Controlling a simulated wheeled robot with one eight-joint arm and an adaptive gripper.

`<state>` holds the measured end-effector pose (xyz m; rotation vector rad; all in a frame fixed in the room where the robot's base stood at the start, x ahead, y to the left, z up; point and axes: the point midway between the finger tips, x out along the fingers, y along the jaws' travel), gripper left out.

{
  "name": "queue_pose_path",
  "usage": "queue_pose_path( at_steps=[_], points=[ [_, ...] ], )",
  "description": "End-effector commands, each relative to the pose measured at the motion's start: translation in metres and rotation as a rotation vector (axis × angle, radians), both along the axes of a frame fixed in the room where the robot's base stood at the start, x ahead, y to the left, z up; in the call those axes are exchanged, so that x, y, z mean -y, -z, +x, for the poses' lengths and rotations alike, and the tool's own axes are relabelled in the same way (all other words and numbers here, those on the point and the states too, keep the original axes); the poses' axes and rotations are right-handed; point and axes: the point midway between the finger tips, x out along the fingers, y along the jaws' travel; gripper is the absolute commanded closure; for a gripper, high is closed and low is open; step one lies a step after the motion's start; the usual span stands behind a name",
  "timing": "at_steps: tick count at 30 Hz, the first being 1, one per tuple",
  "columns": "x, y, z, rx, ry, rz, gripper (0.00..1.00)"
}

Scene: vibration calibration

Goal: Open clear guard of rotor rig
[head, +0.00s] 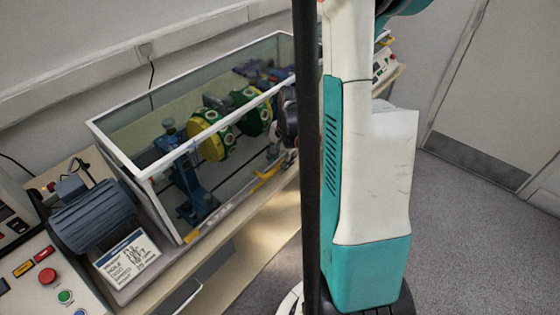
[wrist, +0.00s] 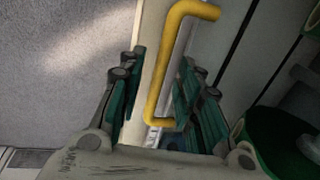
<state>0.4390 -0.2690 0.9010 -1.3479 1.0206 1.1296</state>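The clear guard (head: 140,172) is a white-framed box with see-through panels. It sits down over the rotor rig, whose yellow-and-green disc (head: 207,141) and blue support (head: 186,178) show inside. A yellow bar handle (head: 267,175) is on the guard's front lower side; it also shows in the wrist view (wrist: 162,82). My gripper (wrist: 160,75) is open in the wrist view, with a green-padded finger on each side of the handle. A gap shows between the left finger and the handle; contact on the right is unclear. In the head view my arm largely hides my gripper.
A blue-grey motor (head: 92,212) and a printed card (head: 126,260) are left of the guard. A control panel with a red button (head: 47,276) is at the lower left. The wall is close behind the bench. Grey floor (head: 470,235) is clear at the right.

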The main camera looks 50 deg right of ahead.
Motion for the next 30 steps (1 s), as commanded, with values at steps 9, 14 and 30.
queue_pose_path(
  at_steps=[9, 14, 30],
  points=[
    [0.000, 0.000, 0.000, 0.000, 0.000, 0.000, 1.00],
    [0.000, -0.001, 0.000, 0.000, 0.000, 0.000, 1.00],
    [0.000, -0.086, 0.000, -0.131, 0.001, -0.011, 1.00]
  ],
)
